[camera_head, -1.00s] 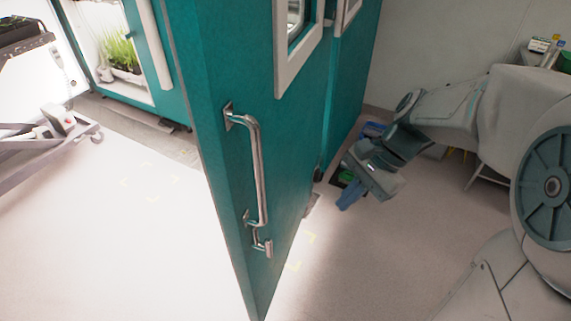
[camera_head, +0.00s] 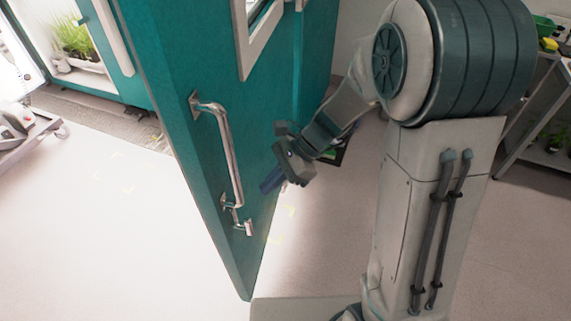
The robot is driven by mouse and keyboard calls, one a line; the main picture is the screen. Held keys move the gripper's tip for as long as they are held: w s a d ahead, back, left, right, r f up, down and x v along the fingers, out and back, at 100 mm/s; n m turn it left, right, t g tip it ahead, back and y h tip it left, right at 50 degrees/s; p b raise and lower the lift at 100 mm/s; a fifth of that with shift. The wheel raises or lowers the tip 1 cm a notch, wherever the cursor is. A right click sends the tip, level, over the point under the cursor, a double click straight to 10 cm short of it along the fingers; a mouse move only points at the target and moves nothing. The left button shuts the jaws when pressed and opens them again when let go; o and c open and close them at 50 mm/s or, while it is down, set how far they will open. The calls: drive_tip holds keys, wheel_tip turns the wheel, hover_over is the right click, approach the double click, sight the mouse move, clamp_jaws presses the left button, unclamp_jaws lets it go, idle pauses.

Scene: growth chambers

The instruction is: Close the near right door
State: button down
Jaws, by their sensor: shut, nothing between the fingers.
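The teal door (camera_head: 180,150) stands swung open across the middle of the head view, with a white-framed window at its top. A long metal pull handle (camera_head: 226,150) and a small lever (camera_head: 240,227) are on its facing side. My gripper (camera_head: 271,181) is just right of the handle, in front of the door face or close to it. Its blue fingers are together and hold nothing. I cannot tell whether they touch the door.
Behind the door at left is a lit chamber with green plants (camera_head: 72,38). A cart (camera_head: 25,135) stands at the left edge. A shelf table (camera_head: 530,110) with plants is at right. Pale floor (camera_head: 110,230) left of the door is clear.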

drive_tip(key=a, duration=0.1)
drive_tip(key=s+a, duration=0.1)
drive_tip(key=a, duration=0.1)
drive_tip(key=shift+s+a+r+p, duration=0.1)
drive_tip(key=shift+a+r+p, duration=0.05)
drive_tip(key=shift+p, duration=0.15)
drive_tip(key=shift+a, duration=0.1)
